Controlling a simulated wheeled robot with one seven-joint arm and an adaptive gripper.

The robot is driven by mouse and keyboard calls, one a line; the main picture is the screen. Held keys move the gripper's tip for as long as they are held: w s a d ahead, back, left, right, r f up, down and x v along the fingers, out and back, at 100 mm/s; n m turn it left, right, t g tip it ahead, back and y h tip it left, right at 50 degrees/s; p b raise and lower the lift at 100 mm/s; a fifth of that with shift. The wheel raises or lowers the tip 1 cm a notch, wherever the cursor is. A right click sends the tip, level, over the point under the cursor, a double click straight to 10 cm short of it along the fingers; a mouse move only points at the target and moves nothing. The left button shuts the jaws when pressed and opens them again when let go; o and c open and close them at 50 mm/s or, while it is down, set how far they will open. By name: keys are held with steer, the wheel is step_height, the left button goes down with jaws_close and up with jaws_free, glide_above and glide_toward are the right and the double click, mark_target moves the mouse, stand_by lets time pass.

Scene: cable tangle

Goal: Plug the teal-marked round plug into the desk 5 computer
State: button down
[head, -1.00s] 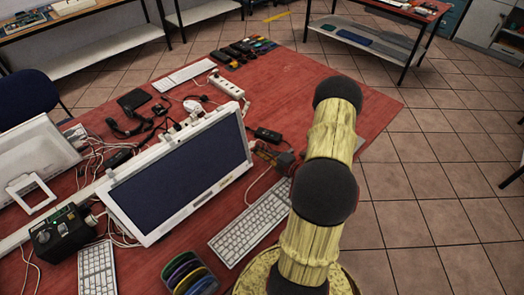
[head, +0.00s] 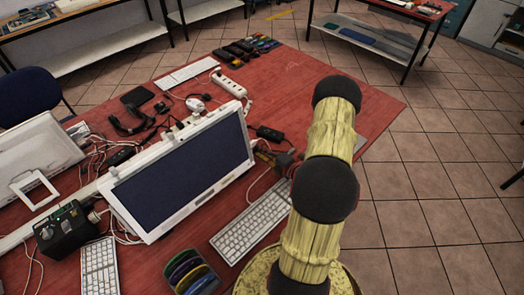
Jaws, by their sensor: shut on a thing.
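My gripper (head: 276,158) appears small and dark just right of the white-framed monitor (head: 182,172), partly hidden behind my yellow arm. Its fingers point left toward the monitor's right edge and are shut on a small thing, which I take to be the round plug. A pale cable (head: 252,182) curves up toward it. The teal mark is too small to make out. I cannot tell whether the plug touches the computer, and no desk number is legible.
A keyboard (head: 250,218) lies before the monitor, with a tray of coloured discs (head: 187,272) to its left. Tangled cables crowd the left. The red tabletop (head: 320,84) is clear at the far right.

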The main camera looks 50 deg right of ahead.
steer(key=shift+a, duration=0.3)
steer(key=c, duration=1.7)
jaws_free()
steer(key=shift+c, duration=0.2)
steer(key=v, duration=1.2)
